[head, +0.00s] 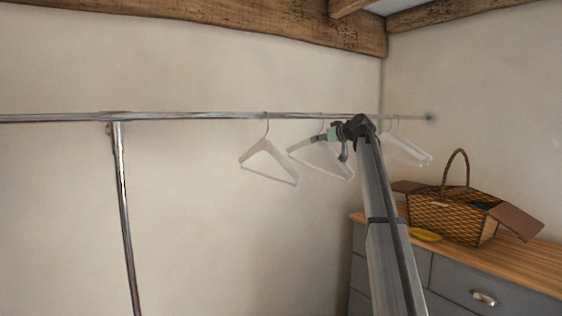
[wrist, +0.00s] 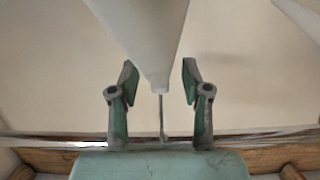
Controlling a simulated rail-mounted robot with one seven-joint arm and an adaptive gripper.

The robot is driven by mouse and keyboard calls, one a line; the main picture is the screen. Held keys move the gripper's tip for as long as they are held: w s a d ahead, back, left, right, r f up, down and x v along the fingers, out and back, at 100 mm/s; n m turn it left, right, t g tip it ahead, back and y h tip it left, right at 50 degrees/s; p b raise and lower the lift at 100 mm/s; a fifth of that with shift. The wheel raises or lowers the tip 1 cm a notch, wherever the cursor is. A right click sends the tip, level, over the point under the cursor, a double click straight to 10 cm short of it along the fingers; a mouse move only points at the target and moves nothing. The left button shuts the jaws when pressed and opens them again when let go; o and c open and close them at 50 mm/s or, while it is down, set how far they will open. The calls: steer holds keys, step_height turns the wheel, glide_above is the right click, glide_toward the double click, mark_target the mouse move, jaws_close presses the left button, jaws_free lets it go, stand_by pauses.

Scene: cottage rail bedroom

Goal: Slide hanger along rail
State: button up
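A metal rail (head: 200,115) runs across the head view, with several pale hangers on it. The left hanger (head: 268,162) hangs apart from the others. My gripper (head: 325,138) is at the middle hanger (head: 318,160), just below the rail. In the wrist view my gripper (wrist: 159,72) is open, one finger on each side of this hanger's thin hook stem (wrist: 162,118). The fingers appear clear of the stem. The hanger's pale body (wrist: 145,40) fills the top middle of that view. The rail (wrist: 60,143) passes behind the gripper there.
More hangers (head: 405,148) hang to the right, partly behind my arm. A metal post (head: 124,210) supports the rail at left. The rail between post and left hanger is clear.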

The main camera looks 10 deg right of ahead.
steer(key=shift+c, duration=0.6)
steer(key=shift+s, duration=0.1)
